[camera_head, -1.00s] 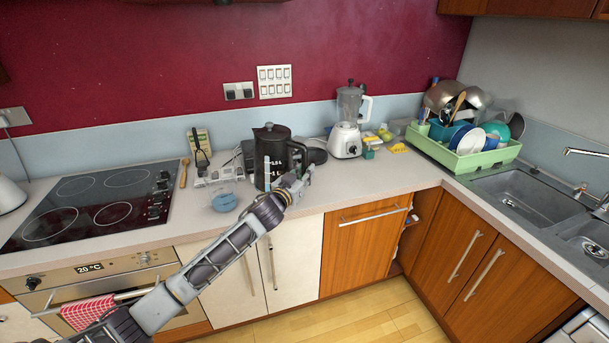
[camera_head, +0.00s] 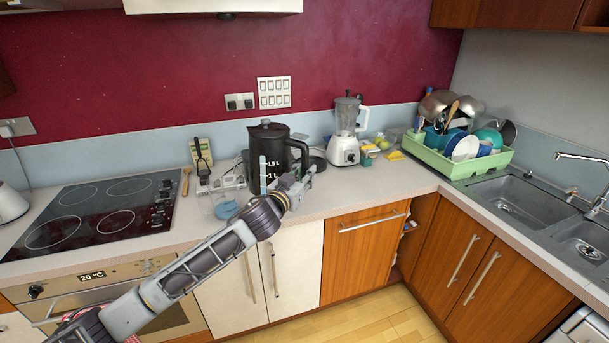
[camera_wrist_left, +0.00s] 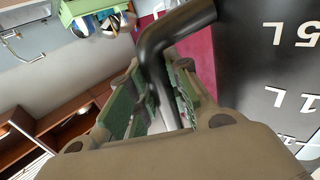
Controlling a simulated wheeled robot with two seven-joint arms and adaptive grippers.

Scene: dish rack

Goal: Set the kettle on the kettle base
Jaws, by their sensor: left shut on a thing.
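The black kettle (camera_head: 266,150) with white level marks stands upright in the head view, at or just above the counter's front part; I cannot tell whether it touches the counter. My left gripper (camera_head: 301,180) is at its right side, shut on the kettle's handle. In the left wrist view the black handle (camera_wrist_left: 158,55) runs between the green-padded fingers (camera_wrist_left: 150,100), with the kettle body (camera_wrist_left: 265,60) at the right. A dark round disc (camera_head: 317,163), which looks like the kettle base, lies right of and behind the kettle, partly hidden. My right gripper is not in view.
A blender (camera_head: 345,145) stands right of the disc, with small yellow items beside it. A clear container with blue in it (camera_head: 227,208) is close left of the kettle. The hob (camera_head: 100,215) lies further left. A green dish rack (camera_head: 460,165) stands right.

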